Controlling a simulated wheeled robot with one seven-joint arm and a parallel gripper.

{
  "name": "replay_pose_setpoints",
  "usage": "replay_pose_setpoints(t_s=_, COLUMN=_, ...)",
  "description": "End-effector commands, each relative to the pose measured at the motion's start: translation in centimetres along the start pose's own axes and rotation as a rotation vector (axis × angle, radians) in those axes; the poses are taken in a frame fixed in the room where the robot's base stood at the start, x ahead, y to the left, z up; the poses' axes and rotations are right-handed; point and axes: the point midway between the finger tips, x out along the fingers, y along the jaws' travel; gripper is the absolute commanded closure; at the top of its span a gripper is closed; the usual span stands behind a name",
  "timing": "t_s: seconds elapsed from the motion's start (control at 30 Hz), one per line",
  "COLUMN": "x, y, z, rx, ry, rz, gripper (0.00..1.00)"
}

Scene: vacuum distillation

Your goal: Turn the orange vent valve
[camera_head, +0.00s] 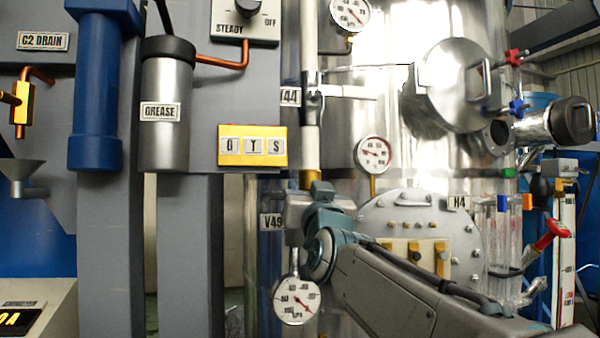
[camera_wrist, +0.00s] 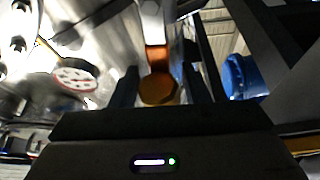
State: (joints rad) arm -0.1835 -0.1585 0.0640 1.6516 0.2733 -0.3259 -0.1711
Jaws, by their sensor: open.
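In the wrist view, an orange-brown piece, which looks like the orange vent valve (camera_wrist: 158,88), has a rounded near end and a narrower orange band behind it. It lies between the two dark fingers of my gripper (camera_wrist: 160,82). The fingers are open, with a visible gap on each side of the piece. In the head view, my arm reaches up to the pipe near the V49 label (camera_head: 272,222). A brass-coloured fitting (camera_head: 310,178) shows just above my wrist there. My fingertips and the valve itself are hidden in the head view.
A pressure gauge (camera_head: 296,300) hangs just below my wrist, and another gauge (camera_head: 375,153) is to its upper right. A bolted round flange (camera_head: 405,215) stands behind my forearm. The wrist view shows a blue cylinder (camera_wrist: 240,76) at right.

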Motion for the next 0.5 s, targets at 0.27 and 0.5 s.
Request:
replay_pose_setpoints(t_s=0.27, x=3.6, y=0.0, z=-0.1, rx=0.000, ry=-0.001, rz=0.000, gripper=0.58)
replay_pose_setpoints(t_s=0.5, x=4.3, y=0.0, z=0.1, rx=0.000, ry=-0.001, rz=0.000, gripper=0.58)
